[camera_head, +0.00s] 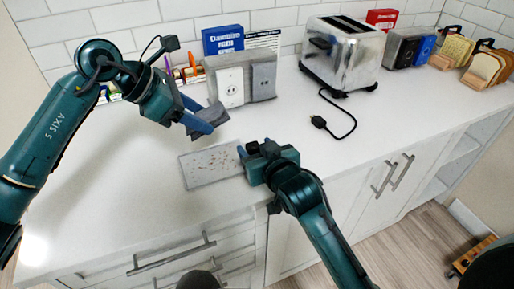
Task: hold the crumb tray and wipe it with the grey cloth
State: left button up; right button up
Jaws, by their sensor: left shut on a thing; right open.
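The crumb tray (196,176) is a flat grey metal plate lying on the white counter, with brown crumbs scattered over it. My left gripper (198,118) is shut on the grey cloth (208,122), which hangs in folds above and behind the tray, apart from it. My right gripper (243,153) is open at the tray's right end, with its blue fingertips close to the edge. I cannot tell whether they touch the tray.
A wall outlet block (230,87) stands behind the cloth, with a blue box (222,40) further back. A chrome toaster (343,55) stands to the right, its black cord and plug (318,122) loose on the counter. The counter left of the tray is clear.

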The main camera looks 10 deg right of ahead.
jog(key=shift+c, duration=0.3)
jog(key=c, duration=1)
jog(key=o, duration=0.9)
jog(key=c, duration=1)
